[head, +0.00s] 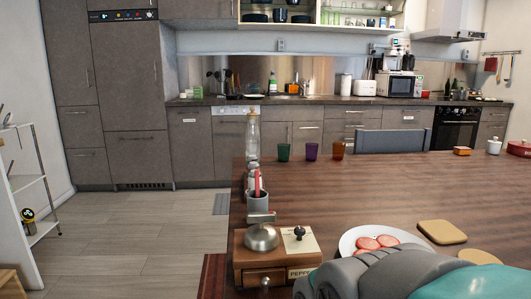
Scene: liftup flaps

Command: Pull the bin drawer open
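A row of grey-brown lower cabinets runs along the back wall. A closed cabinet front (190,145) left of the dishwasher panel carries a small white label near its top. Another closed front with a white label, a drawer front (408,118), is further right, below the microwave. The labels are too small to read, so I cannot tell which front is the bin drawer. No front in the row stands open. A grey and teal part at the bottom right looks like my own arm. My gripper's fingers are not in view.
A wooden table (400,190) fills the right foreground, with a pepper mill box (275,255), a plate (350,240) and several cups on it. A chair (393,141) stands behind it. Clear floor (140,235) lies left of the table. A white shelf (30,185) stands at far left.

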